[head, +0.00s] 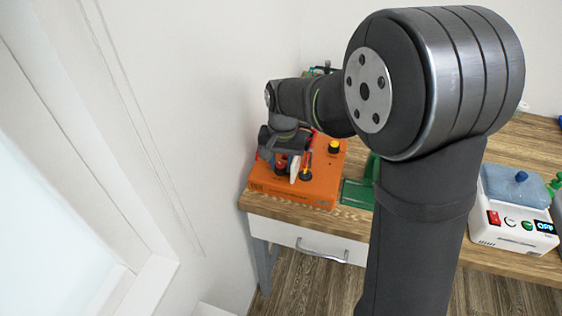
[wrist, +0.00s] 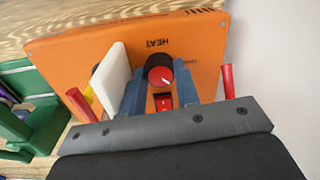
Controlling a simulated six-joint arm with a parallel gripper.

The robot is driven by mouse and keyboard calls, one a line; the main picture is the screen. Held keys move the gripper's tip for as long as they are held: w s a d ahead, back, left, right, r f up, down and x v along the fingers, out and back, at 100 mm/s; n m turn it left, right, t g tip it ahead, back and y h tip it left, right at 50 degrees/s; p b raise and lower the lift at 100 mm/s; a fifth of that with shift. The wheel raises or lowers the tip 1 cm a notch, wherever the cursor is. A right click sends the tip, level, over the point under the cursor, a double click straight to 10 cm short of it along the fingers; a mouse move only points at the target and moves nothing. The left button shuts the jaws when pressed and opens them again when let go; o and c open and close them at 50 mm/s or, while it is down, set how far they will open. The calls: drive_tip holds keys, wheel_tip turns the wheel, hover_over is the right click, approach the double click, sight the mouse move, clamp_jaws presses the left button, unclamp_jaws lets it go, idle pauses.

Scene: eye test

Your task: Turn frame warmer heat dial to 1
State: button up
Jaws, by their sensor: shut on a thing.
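The frame warmer is an orange box (head: 320,188) on the wooden table, and it also shows in the wrist view (wrist: 205,40). Its heat dial (wrist: 160,74) has a red face with a small white mark and a black body, below the printed word HEAT. No scale numbers are readable, so I cannot tell the setting. My gripper (wrist: 159,82) has its blue fingers on either side of the dial and is shut on it. In the head view my gripper (head: 287,148) is over the left part of the box and partly covers its top.
A red switch (wrist: 163,103) sits close to the dial, between my fingers. A white plate-like piece (wrist: 112,76) stands beside one finger. A green object (head: 359,190) is right of the warmer. A white device (head: 513,212) stands farther right. The wall is close on the left.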

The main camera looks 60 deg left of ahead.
sight(283, 166)
drive_tip(key=shift+m, duration=0.8)
drive_tip(key=o, duration=1)
drive_tip(key=shift+r, duration=0.1)
drive_tip(key=r, duration=1.7)
drive_tip(key=shift+w+d+r, duration=0.15)
drive_tip(key=shift+w+d, duration=0.05)
drive_tip(key=shift+d, duration=0.05)
